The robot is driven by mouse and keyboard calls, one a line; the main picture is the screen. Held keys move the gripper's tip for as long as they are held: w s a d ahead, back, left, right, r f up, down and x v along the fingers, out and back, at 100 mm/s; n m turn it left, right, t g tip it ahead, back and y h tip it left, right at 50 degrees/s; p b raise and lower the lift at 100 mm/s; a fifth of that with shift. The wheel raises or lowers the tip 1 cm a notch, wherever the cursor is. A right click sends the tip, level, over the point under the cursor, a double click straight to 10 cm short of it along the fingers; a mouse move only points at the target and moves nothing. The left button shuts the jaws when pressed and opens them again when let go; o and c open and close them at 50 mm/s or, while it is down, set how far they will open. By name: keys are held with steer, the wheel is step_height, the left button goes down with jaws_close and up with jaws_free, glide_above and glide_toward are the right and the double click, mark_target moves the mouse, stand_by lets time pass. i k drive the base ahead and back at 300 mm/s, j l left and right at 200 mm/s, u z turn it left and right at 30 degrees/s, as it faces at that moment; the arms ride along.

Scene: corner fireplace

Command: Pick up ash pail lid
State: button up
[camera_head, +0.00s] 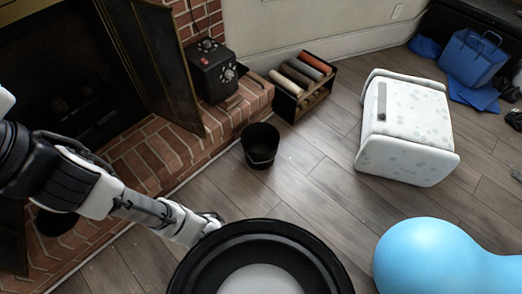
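A black pail (260,146) with a thin wire handle stands upright on the wood floor in front of the brick hearth. Its top is open and its inside is dark. A dark rounded object (56,224) lies on the bricks at the lower left, partly hidden by my arm; I cannot tell whether it is the ash pail lid. No other lid is clearly visible. My gripper (212,219) is low in the middle, below and left of the pail and apart from it.
The brick hearth (165,150) and open fireplace screen (160,60) are at left. A black box with knobs (212,72) sits on the hearth. A rack of rolls (303,84), a white patterned ottoman (408,128), a blue bag (473,58) and a blue rounded object (430,258) surround open floor.

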mark_target(50, 223)
steer(key=u, duration=1.9)
steer(key=z, duration=1.9)
steer(key=i+j+u, duration=0.5)
steer(key=j, duration=0.15)
steer(key=i+j+u, duration=0.5)
steer(key=k+j, duration=0.05)
steer(key=j, duration=0.05)
